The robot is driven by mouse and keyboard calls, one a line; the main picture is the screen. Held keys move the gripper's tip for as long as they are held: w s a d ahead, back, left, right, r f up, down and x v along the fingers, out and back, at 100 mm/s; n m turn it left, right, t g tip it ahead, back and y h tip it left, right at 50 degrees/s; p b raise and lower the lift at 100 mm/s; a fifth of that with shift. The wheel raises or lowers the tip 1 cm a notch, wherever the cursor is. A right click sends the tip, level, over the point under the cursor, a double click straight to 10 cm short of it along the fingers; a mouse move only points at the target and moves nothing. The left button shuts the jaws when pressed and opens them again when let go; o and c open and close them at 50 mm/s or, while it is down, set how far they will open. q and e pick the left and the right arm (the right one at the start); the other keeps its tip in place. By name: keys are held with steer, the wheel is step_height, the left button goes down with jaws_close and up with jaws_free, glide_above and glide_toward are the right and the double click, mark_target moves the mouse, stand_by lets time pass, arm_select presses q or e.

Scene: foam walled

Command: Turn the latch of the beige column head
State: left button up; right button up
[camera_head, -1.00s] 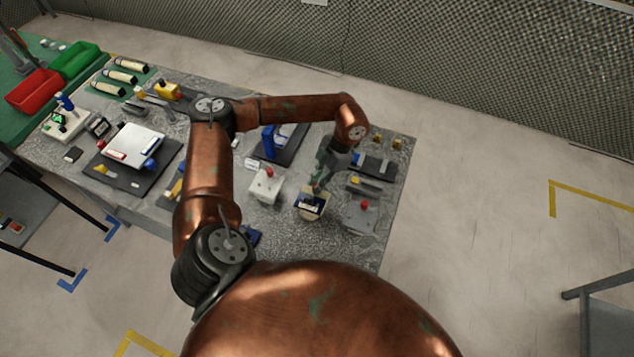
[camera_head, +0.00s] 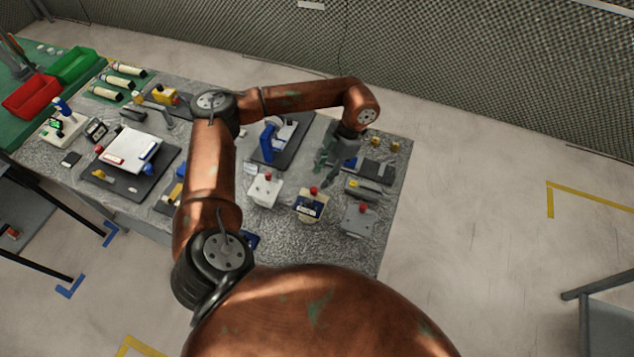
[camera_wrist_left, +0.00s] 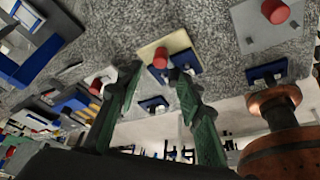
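The beige column head (camera_head: 309,212) is a small box with a blue front and a red-knobbed latch (camera_head: 313,190) on top. It stands near the front right of the grey bench. In the left wrist view, the beige column head (camera_wrist_left: 174,41) and its red knob (camera_wrist_left: 160,58) show just beyond the fingertips. My left gripper (camera_head: 328,170) is behind and slightly right of the column head, apart from it in the head view. My right gripper is not in view.
A white box (camera_head: 264,192) with a red knob stands to the left of the column head, and a grey box (camera_head: 357,222) with a red knob to the right. A blue device (camera_head: 268,140) on a dark plate and a dark tray (camera_head: 377,170) lie close to the gripper.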

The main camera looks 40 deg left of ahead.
arm_select(q)
steer(key=shift+v, duration=2.75)
